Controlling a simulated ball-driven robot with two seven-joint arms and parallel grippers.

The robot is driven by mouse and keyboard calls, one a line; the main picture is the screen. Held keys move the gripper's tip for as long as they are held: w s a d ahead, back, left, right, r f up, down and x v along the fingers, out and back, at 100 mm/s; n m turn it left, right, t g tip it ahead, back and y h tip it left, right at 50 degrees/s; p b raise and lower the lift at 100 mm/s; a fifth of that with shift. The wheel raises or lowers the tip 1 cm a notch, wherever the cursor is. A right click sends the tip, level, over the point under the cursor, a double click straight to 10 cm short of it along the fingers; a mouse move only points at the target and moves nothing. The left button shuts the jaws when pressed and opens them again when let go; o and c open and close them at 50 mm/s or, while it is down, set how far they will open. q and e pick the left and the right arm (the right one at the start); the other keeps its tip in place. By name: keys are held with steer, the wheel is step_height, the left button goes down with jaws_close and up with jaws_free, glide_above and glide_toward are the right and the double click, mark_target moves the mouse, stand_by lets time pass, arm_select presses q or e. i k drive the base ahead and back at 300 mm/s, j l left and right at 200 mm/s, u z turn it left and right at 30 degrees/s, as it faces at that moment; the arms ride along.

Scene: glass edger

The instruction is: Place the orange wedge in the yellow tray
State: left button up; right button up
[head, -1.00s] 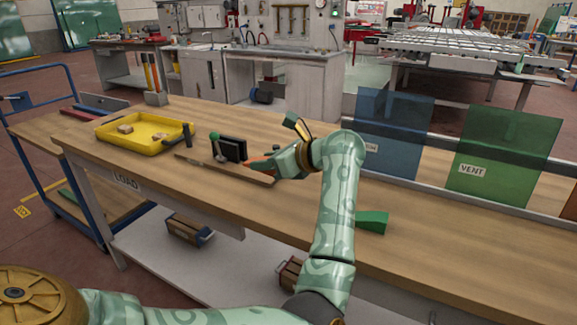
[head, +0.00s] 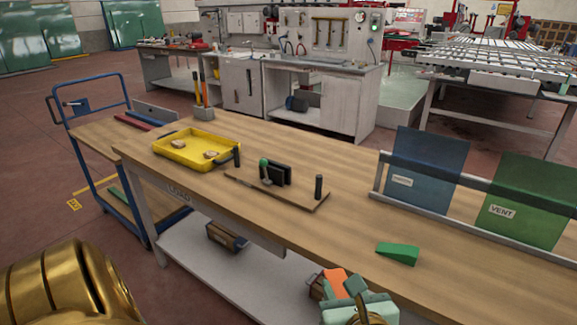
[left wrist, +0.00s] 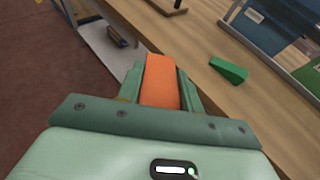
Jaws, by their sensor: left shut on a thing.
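My left gripper (head: 352,290) is shut on the orange wedge (head: 334,280) near the bottom of the head view, by the bench's front edge. In the left wrist view, the orange wedge (left wrist: 160,82) sticks out between the two green fingers (left wrist: 158,88). The yellow tray (head: 184,161) stands on the far left part of the bench, well away from the gripper. Two small tan pieces lie in it, and a dark handle-like thing is at its right corner. My right gripper is not in view.
A board (head: 290,198) with a green-knobbed lever (head: 264,165), black block and dark posts sits right of the tray. A green wedge (head: 398,253) lies on the bench. Blue and green glass panes stand in a rack at right.

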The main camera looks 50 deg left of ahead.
mark_target(196, 147)
steer(key=i+j+u, duration=0.2)
steer(key=j, duration=0.35)
steer(key=i+j+u, duration=0.25)
steer(key=j, duration=0.3)
steer(key=i+j+u, duration=0.2)
steer(key=j, duration=0.35)
steer(key=i+j+u, duration=0.2)
steer(key=j, duration=0.25)
steer(key=i+j+u, duration=0.25)
steer(key=i+j, duration=0.1)
steer(key=j, duration=0.05)
